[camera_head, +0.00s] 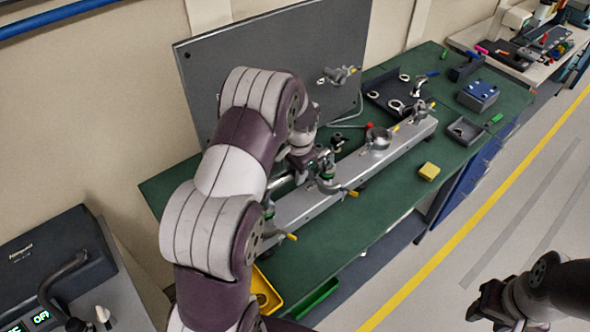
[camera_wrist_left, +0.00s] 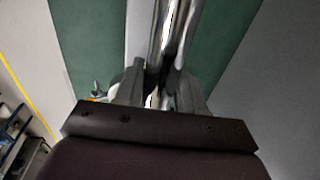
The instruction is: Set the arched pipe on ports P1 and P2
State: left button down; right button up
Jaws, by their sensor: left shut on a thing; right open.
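My left gripper (camera_wrist_left: 160,95) is shut on the arched pipe (camera_wrist_left: 172,35), a shiny metal tube that runs up between its fingers in the left wrist view. A silver rail (camera_head: 382,157) runs along the green bench. My right gripper (camera_head: 490,303) is open and empty, off the bench.
A grey panel (camera_head: 345,45) stands behind the rail. The front right of the bench is mostly clear.

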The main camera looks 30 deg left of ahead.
pick_arm(q)
jog(key=shift+f+b, duration=0.3)
jog(key=shift+f, duration=0.2)
dwell(0.3)
jog(key=c, duration=0.6)
grip_release()
jog(key=shift+s, duration=0.1)
